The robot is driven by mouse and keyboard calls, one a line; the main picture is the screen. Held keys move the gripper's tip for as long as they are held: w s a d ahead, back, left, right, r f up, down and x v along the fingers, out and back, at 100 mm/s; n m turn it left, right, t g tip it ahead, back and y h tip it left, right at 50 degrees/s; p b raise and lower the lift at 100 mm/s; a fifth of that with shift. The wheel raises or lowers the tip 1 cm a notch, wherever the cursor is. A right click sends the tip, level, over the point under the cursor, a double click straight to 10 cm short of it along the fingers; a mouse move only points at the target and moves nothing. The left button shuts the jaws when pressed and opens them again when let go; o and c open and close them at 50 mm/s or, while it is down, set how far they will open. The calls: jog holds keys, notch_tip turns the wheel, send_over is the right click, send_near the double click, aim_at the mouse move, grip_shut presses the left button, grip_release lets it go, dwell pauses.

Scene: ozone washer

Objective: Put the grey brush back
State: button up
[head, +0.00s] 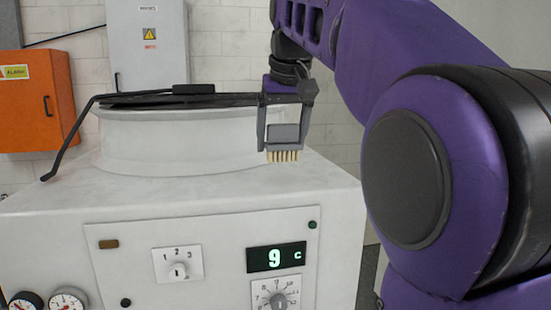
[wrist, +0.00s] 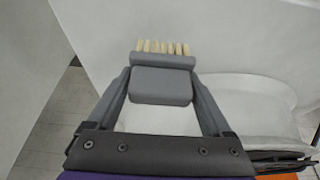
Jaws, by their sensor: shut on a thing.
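The grey brush (head: 284,135) has a grey block body and a row of pale bristles. My gripper (head: 283,132) is shut on the brush's body and points down. In the head view the bristles face down, and the brush is near the front right part of the white washer's top. I cannot tell whether the bristles touch that surface. In the wrist view the brush (wrist: 162,82) sits between the two fingers, bristles pointing away from my wrist. No holder for the brush can be made out in either view.
The white washer (head: 60,215) has a round raised drum with a dark lid (head: 150,100) and a black bent handle (head: 68,145) at left. Its front panel has dials and a display (head: 276,257) reading 9 C. An orange cabinet (head: 35,105) hangs at the left wall.

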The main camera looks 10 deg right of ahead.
aim_at(281, 158)
jog(key=shift+f+b, duration=0.4)
jog(key=shift+f, duration=1.5)
jog(key=o, duration=1)
jog(key=shift+f, duration=0.1)
jog(key=shift+c, duration=0.2)
jog(key=p+v, duration=0.1)
jog(key=v, duration=1.1)
